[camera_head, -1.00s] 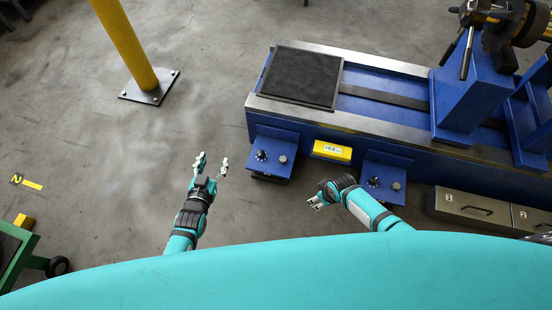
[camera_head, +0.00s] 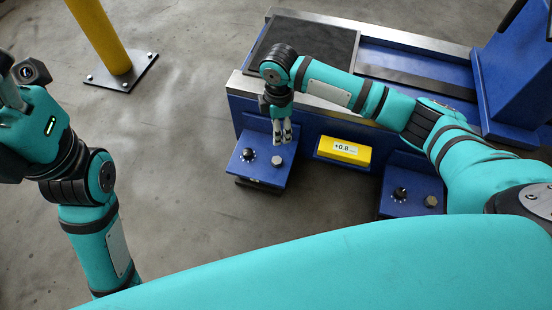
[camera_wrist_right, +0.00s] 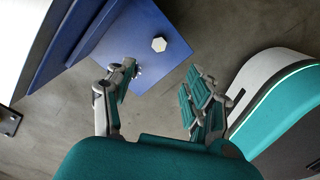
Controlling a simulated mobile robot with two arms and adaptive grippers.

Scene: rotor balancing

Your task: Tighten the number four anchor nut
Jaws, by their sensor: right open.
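Two blue anchor brackets stick out from the machine's front. The left bracket (camera_head: 246,172) carries a black dial (camera_head: 249,155) and a grey hex nut (camera_head: 277,160). The right bracket (camera_head: 384,207) carries a dial (camera_head: 400,194) and a nut (camera_head: 431,201). I cannot read which is number four. My right gripper (camera_head: 283,138) points down just above the left bracket, close to its nut. In the right wrist view its fingers (camera_wrist_right: 160,72) are open and empty, with a hex nut (camera_wrist_right: 159,45) beyond them, apart. My left gripper (camera_head: 18,88) is at the left edge, partly cut off.
A yellow display (camera_head: 343,151) reading about +0.8 sits between the brackets. My right arm crosses over the blue machine bed, in front of a dark plate (camera_head: 315,40). A yellow post (camera_head: 100,35) stands on a floor plate at the upper left.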

